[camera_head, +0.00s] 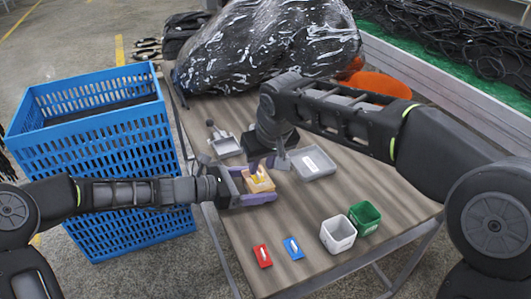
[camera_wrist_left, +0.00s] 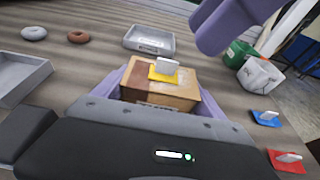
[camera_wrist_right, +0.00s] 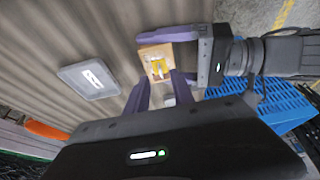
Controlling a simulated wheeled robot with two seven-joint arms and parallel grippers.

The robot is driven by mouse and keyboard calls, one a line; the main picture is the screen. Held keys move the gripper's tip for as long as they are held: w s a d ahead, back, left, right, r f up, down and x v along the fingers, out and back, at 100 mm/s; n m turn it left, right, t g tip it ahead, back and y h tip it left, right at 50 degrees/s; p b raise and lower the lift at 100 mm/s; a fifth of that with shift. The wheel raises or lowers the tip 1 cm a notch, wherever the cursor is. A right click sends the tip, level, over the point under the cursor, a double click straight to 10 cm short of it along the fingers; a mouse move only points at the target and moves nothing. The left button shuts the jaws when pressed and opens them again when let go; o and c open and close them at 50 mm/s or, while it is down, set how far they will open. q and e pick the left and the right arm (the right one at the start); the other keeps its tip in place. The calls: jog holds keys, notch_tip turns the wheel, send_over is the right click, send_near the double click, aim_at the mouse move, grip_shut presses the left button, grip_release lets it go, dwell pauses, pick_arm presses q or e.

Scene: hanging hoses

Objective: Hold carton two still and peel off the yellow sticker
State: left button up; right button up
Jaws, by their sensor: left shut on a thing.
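A small brown carton (camera_head: 262,187) is held between the purple fingers of my left gripper (camera_head: 253,185), just above or on the table; I cannot tell which. In the left wrist view the carton (camera_wrist_left: 185,92) has a yellow sticker (camera_wrist_left: 160,77) on top with a pale upright tab (camera_wrist_left: 167,66). The sticker (camera_wrist_right: 157,68) also shows in the right wrist view. My right gripper (camera_head: 264,162) is above the carton, its fingers (camera_wrist_right: 160,92) apart, with nothing seen between them. No number is readable on the carton.
A blue crate (camera_head: 100,130) is left of the table.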

aim_at(259, 175)
jog(key=x, duration=0.5)
jog(key=shift+r, duration=0.1)
grip_shut()
dwell(2.5)
